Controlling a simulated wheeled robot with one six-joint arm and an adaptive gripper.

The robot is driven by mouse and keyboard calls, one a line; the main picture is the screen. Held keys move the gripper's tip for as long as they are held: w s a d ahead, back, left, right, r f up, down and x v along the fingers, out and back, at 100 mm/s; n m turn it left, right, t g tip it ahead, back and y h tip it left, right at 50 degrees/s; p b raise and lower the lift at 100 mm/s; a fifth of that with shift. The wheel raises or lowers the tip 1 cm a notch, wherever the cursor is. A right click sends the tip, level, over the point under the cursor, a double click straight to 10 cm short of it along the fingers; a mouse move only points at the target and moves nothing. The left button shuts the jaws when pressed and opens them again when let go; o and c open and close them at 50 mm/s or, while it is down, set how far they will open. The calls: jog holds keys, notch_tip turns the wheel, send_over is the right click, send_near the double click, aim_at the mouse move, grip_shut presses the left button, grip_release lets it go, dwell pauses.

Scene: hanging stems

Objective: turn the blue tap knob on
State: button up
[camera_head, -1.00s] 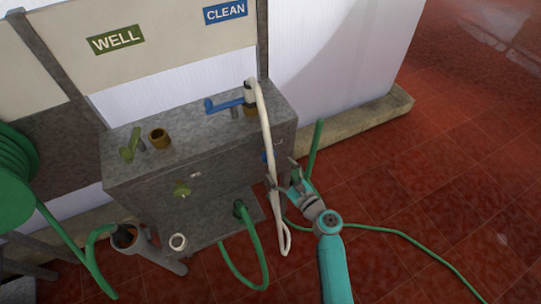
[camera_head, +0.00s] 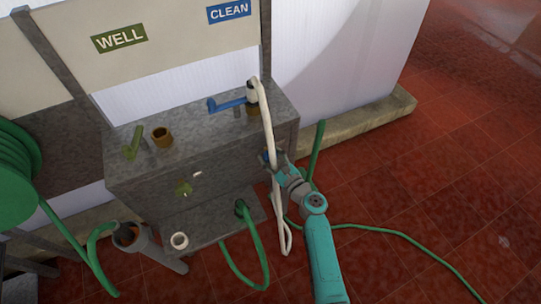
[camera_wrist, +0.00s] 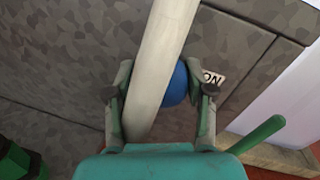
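The blue knob (camera_wrist: 176,85) is round and sits on the grey block's front face in the wrist view, partly hidden behind a white hose. In the head view my gripper and the hose hide most of it. The white hose (camera_wrist: 160,55) runs slantwise between my fingers, in front of the knob. My gripper (camera_wrist: 160,93) is open, one finger on each side of hose and knob; I cannot tell whether either finger touches them. A white ON label (camera_wrist: 211,77) is beside the right finger. In the head view my gripper (camera_head: 275,164) is at the block's right front.
A blue lever (camera_head: 227,103) and a green lever (camera_head: 134,144) stand on top of the grey block (camera_head: 200,145). A green knob (camera_head: 184,188) is on its front. A green hose (camera_head: 385,231) lies on the red floor. The floor to the right is mostly clear.

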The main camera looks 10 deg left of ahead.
jog(key=c, duration=0.3)
jog(key=shift+c, duration=0.3)
jog(key=shift+n, duration=0.4)
jog(key=n, duration=0.3)
jog(key=shift+n+h, duration=0.3)
jog(key=n, duration=0.3)
jog(key=shift+g+h, duration=0.3)
jog(key=n+h, duration=0.1)
jog(key=n, duration=0.3)
jog(key=shift+a, duration=0.1)
jog(key=n, duration=0.3)
jog(key=shift+f+n+h, duration=0.1)
jog(key=shift+n+h, duration=0.3)
jog(key=shift+s, duration=0.1)
